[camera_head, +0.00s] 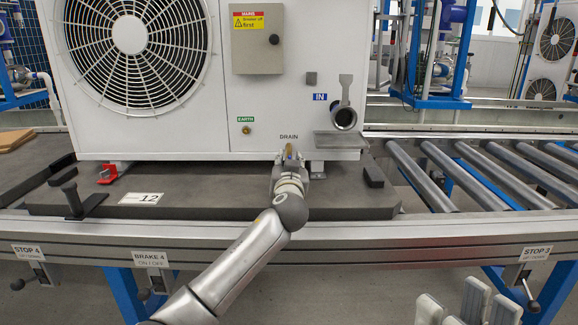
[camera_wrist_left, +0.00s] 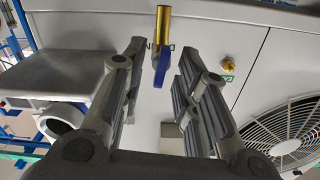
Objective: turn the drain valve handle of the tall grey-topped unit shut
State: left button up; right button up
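The unit (camera_head: 270,90) is a large white casing with a fan grille; its top is out of frame. Its drain valve sits under the DRAIN label, low on the front. In the left wrist view the valve shows as a brass stub (camera_wrist_left: 163,25) with a blue handle (camera_wrist_left: 161,68) in line with it. My left gripper (camera_head: 288,160) is at the valve, mostly covering it in the head view. In the left wrist view its fingers (camera_wrist_left: 160,62) are apart on both sides of the handle, with gaps. Pale grey parts, probably my right gripper (camera_head: 465,308), show at the bottom right, cut off.
The unit stands on a dark grey pallet (camera_head: 230,205) on the conveyor. An inlet pipe (camera_head: 344,117) and a grey shelf (camera_head: 341,140) stick out right of the valve. Bare rollers (camera_head: 480,178) lie to the right.

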pick_arm(q)
grip_shut()
